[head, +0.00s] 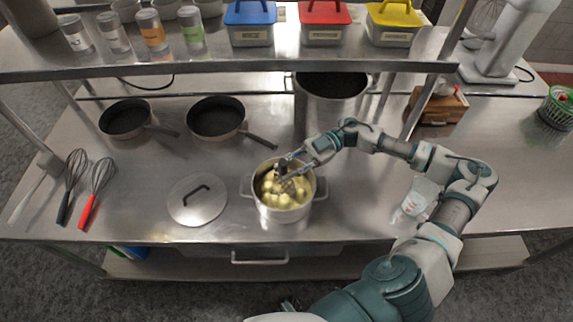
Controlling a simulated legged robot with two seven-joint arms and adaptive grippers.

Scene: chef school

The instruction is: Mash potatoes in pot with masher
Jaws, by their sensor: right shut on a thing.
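A metal pot (284,213) with two side handles stands open near the front edge of the steel counter. Several yellow potatoes (272,197) lie in it, rounded and pale. My right gripper (284,169) is over the pot, reaching in from the right, and is shut on the masher (288,185). The masher's lower part is down inside the pot among the potatoes; how far it presses on them is hard to tell.
A lid (197,199) lies left of the pot. Two pans (216,117) and a tall stockpot (330,105) stand behind. Whisks (98,190) lie far left. A white container (418,197) stands right, beside my arm. A shelf (230,69) overhangs the back.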

